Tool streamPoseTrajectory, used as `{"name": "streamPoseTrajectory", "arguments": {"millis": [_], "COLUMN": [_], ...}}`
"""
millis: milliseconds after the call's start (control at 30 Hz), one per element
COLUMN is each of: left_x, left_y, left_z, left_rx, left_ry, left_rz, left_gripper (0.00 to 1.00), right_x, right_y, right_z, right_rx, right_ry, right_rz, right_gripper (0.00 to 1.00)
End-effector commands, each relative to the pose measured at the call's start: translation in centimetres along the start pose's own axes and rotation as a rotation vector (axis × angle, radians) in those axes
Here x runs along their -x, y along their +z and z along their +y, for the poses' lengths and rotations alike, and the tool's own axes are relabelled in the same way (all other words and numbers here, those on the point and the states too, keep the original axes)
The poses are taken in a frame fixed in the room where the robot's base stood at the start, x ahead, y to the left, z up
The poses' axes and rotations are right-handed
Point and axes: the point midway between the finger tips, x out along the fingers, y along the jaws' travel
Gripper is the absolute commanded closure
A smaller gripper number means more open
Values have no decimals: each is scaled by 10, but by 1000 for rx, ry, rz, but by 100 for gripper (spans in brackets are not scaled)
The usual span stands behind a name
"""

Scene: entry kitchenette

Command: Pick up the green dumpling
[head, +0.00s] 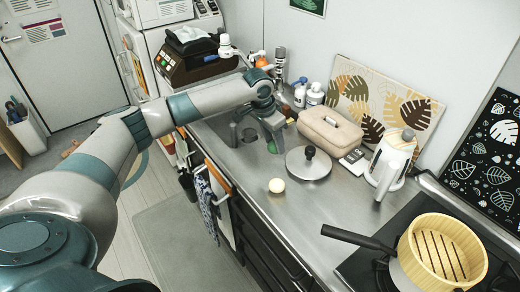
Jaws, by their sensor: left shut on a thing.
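The green dumpling (272,147) shows as a small green patch at the tips of my left gripper, over the sink end of the steel counter. My left gripper (268,137) points down and is shut on it. The fingers hide most of the dumpling, and I cannot tell whether it is clear of the surface below. My right gripper is not in view.
A pale round item (276,185) and a pot lid (309,163) lie on the counter (295,222). A beige case (330,128), a white kettle (390,160) and bottles stand behind. A steamer (443,252) and dark-handled pan occupy the stove.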

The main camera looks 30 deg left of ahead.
Motion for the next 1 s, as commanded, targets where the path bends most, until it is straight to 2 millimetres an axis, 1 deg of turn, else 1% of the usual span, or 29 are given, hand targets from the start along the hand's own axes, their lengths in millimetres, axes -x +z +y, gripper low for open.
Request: {"name": "streamPoseTrajectory", "arguments": {"millis": [33, 100, 300, 1000], "left_x": [1, 6, 14, 16], "left_y": [-5, -12, -22, -24], "left_z": [8, 16, 29, 31], "left_rx": [-3, -3, -1, 0], "left_ry": [0, 0, -1, -1], "left_rz": [1, 2, 0, -1], "left_gripper": [81, 81, 81, 81], "right_x": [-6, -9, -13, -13], "right_y": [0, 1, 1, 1], "right_z": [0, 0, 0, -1], "right_rx": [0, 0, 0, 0], "right_ry": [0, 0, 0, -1], "right_rz": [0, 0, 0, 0], "right_gripper": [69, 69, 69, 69]}}
